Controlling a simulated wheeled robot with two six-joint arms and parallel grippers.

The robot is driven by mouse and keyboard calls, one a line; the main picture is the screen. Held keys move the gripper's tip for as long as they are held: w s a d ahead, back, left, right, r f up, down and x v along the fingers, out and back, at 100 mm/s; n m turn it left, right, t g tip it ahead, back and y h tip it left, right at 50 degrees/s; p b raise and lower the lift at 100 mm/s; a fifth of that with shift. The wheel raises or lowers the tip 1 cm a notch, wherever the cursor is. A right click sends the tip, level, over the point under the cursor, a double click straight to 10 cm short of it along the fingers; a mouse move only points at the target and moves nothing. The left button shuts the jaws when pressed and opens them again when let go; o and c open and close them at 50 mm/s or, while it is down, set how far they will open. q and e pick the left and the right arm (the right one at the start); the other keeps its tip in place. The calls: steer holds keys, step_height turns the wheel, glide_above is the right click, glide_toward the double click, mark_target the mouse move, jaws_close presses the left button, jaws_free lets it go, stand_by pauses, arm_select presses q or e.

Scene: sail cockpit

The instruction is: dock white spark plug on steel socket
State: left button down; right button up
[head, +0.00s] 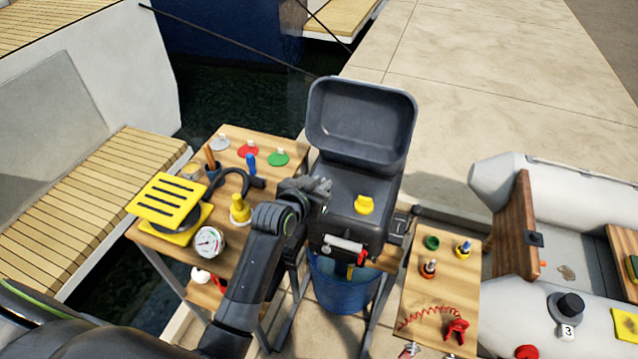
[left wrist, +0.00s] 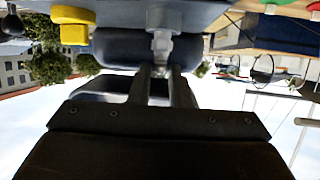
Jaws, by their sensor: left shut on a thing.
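My left gripper (head: 322,186) reaches in from the left, beside the dark engine housing (head: 340,205). In the left wrist view, its two fingers (left wrist: 161,88) are shut on a pale grey-white piece (left wrist: 160,48), which looks like the white spark plug. The piece stands out beyond the fingertips. Its far end lines up with a light steel-looking part (left wrist: 163,14) on the engine, probably the steel socket. I cannot tell whether they touch or are joined. In the head view the plug and socket are hidden or too small to make out. My right gripper is not in view.
The engine's open cover (head: 360,115) rises behind the gripper. A yellow knob (head: 364,205) is on the engine to the right. A blue bucket (head: 345,285) is below. The left wooden table (head: 165,245) holds several items; the right one (head: 420,295) holds small parts and a red coil.

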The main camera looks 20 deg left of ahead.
arm_select(q)
steer(key=shift+f, duration=0.25)
steer(key=c, duration=1.6)
jaws_free()
steer(key=shift+s+a+r+p, duration=0.1)
steer(key=shift+s+r+p, duration=0.2)
steer(key=shift+s+p, duration=0.2)
steer(key=p+v, duration=0.6)
steer(key=v, duration=0.4)
steer(key=shift+f, duration=0.1)
